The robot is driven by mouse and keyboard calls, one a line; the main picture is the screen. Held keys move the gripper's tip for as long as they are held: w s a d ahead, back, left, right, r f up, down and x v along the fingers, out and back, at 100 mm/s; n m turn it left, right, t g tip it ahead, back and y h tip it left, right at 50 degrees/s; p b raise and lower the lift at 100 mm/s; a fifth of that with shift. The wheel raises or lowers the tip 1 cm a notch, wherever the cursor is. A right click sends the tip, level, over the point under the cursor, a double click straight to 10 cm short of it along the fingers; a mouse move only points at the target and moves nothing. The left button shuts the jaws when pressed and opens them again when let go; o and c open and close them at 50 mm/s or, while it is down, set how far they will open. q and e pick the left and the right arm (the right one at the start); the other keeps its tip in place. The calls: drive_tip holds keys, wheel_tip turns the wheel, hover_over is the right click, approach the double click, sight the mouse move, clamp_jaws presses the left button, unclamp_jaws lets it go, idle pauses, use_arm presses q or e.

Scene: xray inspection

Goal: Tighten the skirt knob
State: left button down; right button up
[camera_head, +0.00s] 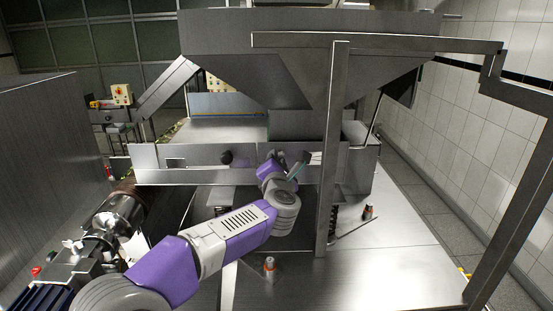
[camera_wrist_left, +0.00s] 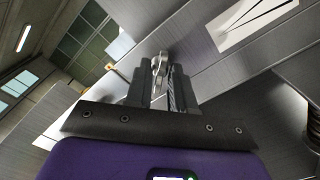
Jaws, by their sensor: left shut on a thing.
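My left gripper (camera_head: 303,160) reaches up to the front of the steel machine, at the end of the purple and white arm. In the left wrist view its two dark fingers (camera_wrist_left: 160,82) are shut on a small metallic piece, which appears to be the skirt knob (camera_wrist_left: 159,62), against a steel panel. In the head view the gripper and wrist hide most of that knob. A dark round knob (camera_head: 226,157) sits apart on the same front panel, left of my gripper. My right gripper is in neither view.
A steel upright post (camera_head: 333,150) stands just right of my left wrist. Small orange-based fittings stand on the steel surface, one below my arm (camera_head: 269,264) and one right of the post (camera_head: 368,212). A shiny motor-like cylinder (camera_head: 120,210) is at the left.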

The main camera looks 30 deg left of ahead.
use_arm(q)
drive_tip(key=m+p, duration=0.3)
drive_tip(key=m, duration=0.4)
drive_tip(key=shift+m, duration=0.7)
drive_tip(key=c, duration=1.2)
unclamp_jaws()
drive_tip(key=shift+d, duration=0.1)
drive_tip(key=shift+c, duration=0.2)
drive_tip(key=shift+s, duration=0.1)
drive_tip(key=b+v, duration=0.1)
drive_tip(key=v, duration=0.6)
drive_tip(key=shift+s+b, duration=0.2)
drive_tip(key=shift+b, duration=0.1)
drive_tip(key=shift+d, duration=0.15)
